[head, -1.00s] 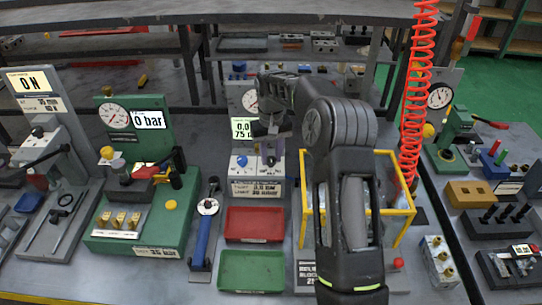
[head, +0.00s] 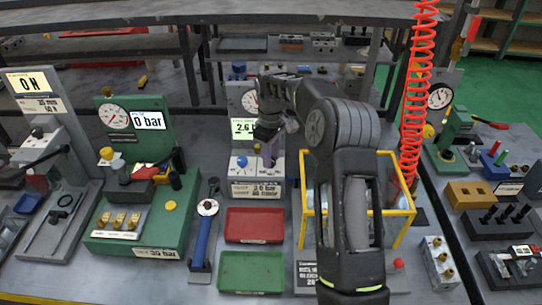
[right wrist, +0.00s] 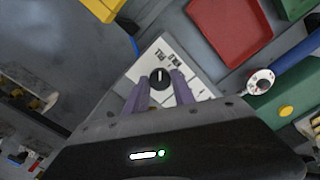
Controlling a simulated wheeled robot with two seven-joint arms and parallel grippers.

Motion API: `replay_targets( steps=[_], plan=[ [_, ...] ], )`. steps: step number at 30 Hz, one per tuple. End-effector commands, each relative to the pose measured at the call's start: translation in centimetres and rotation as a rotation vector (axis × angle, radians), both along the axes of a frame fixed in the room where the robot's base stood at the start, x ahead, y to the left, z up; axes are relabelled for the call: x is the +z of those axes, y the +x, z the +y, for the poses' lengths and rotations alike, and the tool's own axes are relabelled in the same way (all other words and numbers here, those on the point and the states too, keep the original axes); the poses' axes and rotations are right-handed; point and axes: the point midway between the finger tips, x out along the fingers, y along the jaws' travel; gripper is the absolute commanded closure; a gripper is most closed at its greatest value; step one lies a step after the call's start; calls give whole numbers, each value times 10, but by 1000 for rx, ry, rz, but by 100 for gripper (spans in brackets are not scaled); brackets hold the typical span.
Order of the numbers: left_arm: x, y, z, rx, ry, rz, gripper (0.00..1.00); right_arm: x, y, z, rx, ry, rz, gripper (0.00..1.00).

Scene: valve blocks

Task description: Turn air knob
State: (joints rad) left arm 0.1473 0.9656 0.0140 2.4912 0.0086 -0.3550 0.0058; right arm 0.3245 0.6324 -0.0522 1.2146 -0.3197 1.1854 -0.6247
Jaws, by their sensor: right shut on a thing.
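The test stand (head: 241,96) at the middle back has a dial gauge and a display (head: 243,128) that reads about 2.6. On its white panel a blue knob (head: 241,161) is on the left. In the right wrist view this knob (right wrist: 160,76) is black with a white mark. It sits between the fingertips of my right gripper (right wrist: 160,84), which is shut on it. My left gripper is not in view.
A red tray (head: 254,238) and a green tray (head: 250,284) lie in front of the stand. A yellow frame (head: 402,232) stands to the right, partly behind my right arm. A green valve block (head: 110,240) and a blue-handled tool (head: 203,240) are to the left.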

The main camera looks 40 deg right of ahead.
Motion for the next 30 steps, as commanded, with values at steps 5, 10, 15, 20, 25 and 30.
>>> replay_targets(
  steps=[5,10,15,20,25,30],
  plan=[
    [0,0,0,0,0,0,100,1,1,0,12,-1,-4,100],
    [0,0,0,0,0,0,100,1,1,0,12,-1,-4,100],
    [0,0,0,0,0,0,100,1,1,0,11,-1,-4,63],
    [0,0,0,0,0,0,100,1,1,0,10,0,-2,50],
    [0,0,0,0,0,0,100,0,0,0,10,-1,-1,48],
    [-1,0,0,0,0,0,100,3,1,0,10,0,-2,48]
  ],
)
